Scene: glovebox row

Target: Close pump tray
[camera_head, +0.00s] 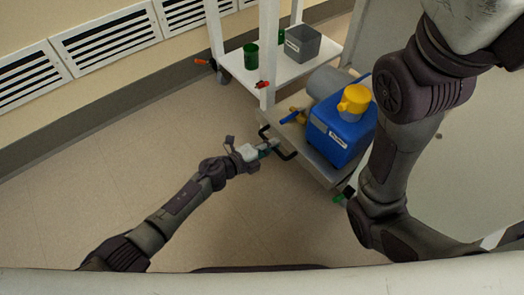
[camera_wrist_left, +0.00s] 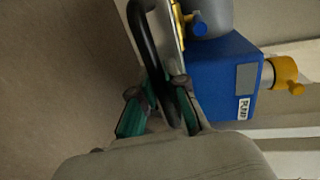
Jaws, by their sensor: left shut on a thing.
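The pump tray (camera_head: 312,166) is a grey slab pulled out at the foot of the white cart, with a black bar handle (camera_head: 289,155) on its front edge. On it stands the blue pump (camera_head: 335,135) with a yellow cap and a grey cylinder behind. My left gripper (camera_head: 266,149) is at the handle. In the left wrist view its green-padded fingers (camera_wrist_left: 164,102) are shut around the black handle (camera_wrist_left: 148,50), beside the tray edge (camera_wrist_left: 178,28) and the blue pump (camera_wrist_left: 222,75).
The white cart (camera_head: 290,70) carries a grey bin (camera_head: 303,44) and a green cup (camera_head: 251,56). Its casters have red levers. A small green and black part (camera_head: 344,194) shows by the tray's near corner. Floor to the left is clear; wall vents line the back.

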